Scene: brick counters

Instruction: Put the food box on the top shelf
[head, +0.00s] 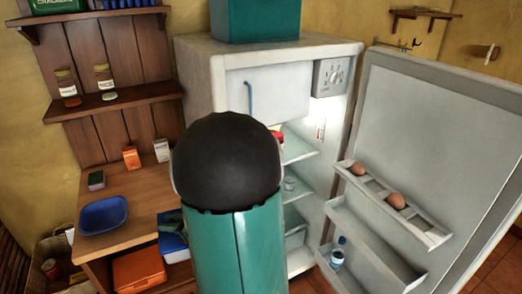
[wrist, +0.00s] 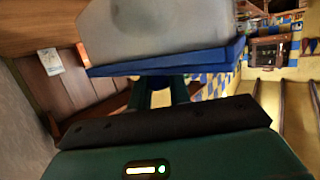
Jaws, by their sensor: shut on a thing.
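A box with a pale grey body (wrist: 160,28) and a blue rim is close ahead in the wrist view; I take it for the food box. My gripper (wrist: 165,95) is shut on it at the blue rim, and the contact is partly hidden. A wooden wall rack with a top shelf (head: 100,13) and a middle shelf (head: 130,103) is at the left.
The open fridge door (head: 440,130) holds eggs and a bottle. A blue dish (head: 103,215) sits on the wooden counter. An orange box (head: 139,270) is below it. Jars stand on the middle wall shelf. A teal box (head: 255,20) stands on the fridge.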

